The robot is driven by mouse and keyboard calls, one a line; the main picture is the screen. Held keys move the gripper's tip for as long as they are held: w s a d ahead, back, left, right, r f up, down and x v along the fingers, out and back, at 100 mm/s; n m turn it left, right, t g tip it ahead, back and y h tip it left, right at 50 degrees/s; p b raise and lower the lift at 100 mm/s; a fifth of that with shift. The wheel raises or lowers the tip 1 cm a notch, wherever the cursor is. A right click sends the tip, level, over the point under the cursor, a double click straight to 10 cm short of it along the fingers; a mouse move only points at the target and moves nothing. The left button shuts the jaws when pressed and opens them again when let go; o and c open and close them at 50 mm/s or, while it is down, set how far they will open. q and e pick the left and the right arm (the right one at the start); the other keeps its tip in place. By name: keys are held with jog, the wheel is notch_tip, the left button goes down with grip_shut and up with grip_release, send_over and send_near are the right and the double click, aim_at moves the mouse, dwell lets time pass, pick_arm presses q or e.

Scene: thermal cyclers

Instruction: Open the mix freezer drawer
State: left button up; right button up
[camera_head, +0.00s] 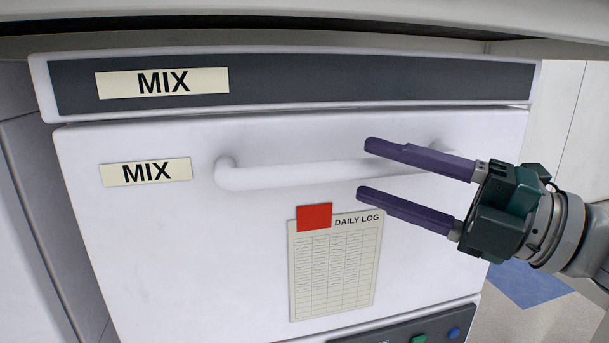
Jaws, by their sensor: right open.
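The mix freezer drawer (180,250) has a white front with a "MIX" label (146,172) at its upper left. It looks shut, flush under the dark top panel (350,80), which bears another "MIX" label. A white bar handle (290,176) runs across the upper part of the drawer. My right gripper (362,168) comes in from the right, open and empty. Its two purple fingers lie above and below the right part of the handle in the picture. I cannot tell whether they touch it. My left gripper is not in view.
A daily log sheet (335,270) with a red tag (314,217) is on the drawer front below the handle. A countertop edge (300,18) overhangs the freezer. A dark control strip (390,335) with green and blue buttons lies below. Floor shows at the lower right.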

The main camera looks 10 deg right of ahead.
jog(key=shift+x, duration=1.45)
grip_shut()
dwell(0.3)
